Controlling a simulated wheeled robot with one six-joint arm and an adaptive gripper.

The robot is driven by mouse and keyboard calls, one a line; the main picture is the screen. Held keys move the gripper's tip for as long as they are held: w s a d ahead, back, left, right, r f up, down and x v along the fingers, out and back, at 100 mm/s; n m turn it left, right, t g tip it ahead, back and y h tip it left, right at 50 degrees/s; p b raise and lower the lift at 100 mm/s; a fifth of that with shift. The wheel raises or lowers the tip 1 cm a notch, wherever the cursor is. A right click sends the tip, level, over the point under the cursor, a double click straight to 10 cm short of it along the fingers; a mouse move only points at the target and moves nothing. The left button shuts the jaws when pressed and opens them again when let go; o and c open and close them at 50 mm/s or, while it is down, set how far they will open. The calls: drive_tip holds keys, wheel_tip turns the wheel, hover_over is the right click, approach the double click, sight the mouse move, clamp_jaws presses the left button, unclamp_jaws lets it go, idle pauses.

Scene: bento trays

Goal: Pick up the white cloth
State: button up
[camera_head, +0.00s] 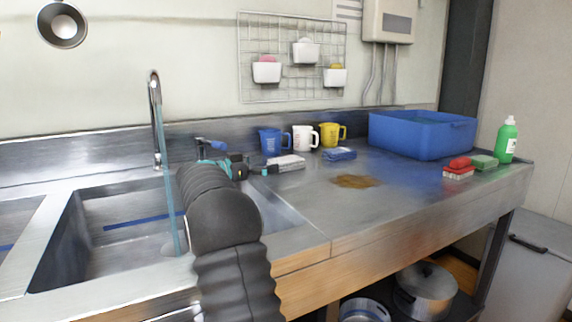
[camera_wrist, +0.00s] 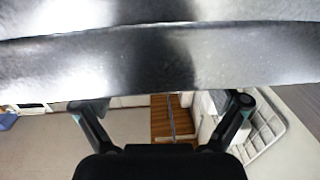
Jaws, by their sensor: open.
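The white cloth (camera_head: 286,162) lies folded on the steel counter, right of the sink and in front of the mugs, in the head view. My gripper (camera_head: 258,170) is just left of it, above the sink's right side. In the head view the gripper appears close to the cloth; I cannot tell whether they touch. In the wrist view my gripper (camera_wrist: 162,103) has its two fingers spread wide with nothing between them. The cloth is not visible in the wrist view, where a steel surface fills the top.
A blue cloth (camera_head: 340,154) lies right of the white one. Blue (camera_head: 270,141), white (camera_head: 304,138) and yellow (camera_head: 331,135) mugs stand behind. A brown stain (camera_head: 355,181) marks the counter. A blue tub (camera_head: 422,134) stands farther right. The tap (camera_head: 156,120) runs into the sink.

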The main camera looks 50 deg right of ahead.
sight(275, 161)
drive_tip(key=shift+x, duration=1.55)
drive_tip(key=shift+r, duration=0.1)
drive_tip(key=c, duration=1.2)
drive_tip(key=shift+r, duration=0.1)
drive_tip(key=shift+r, duration=0.6)
drive_tip(key=shift+s+a+f, duration=0.1)
drive_tip(key=shift+s+a, duration=0.15)
drive_tip(key=shift+s, duration=0.5)
drive_tip(key=shift+s+a+b, duration=0.15)
drive_tip(key=shift+s+a, duration=0.05)
drive_tip(key=shift+s, duration=0.4)
drive_tip(key=shift+s+a+b, duration=0.15)
drive_tip(key=shift+s+a, duration=0.05)
drive_tip(key=shift+s, duration=0.4)
drive_tip(key=shift+r+p, duration=0.55)
drive_tip(key=shift+r, duration=6.35)
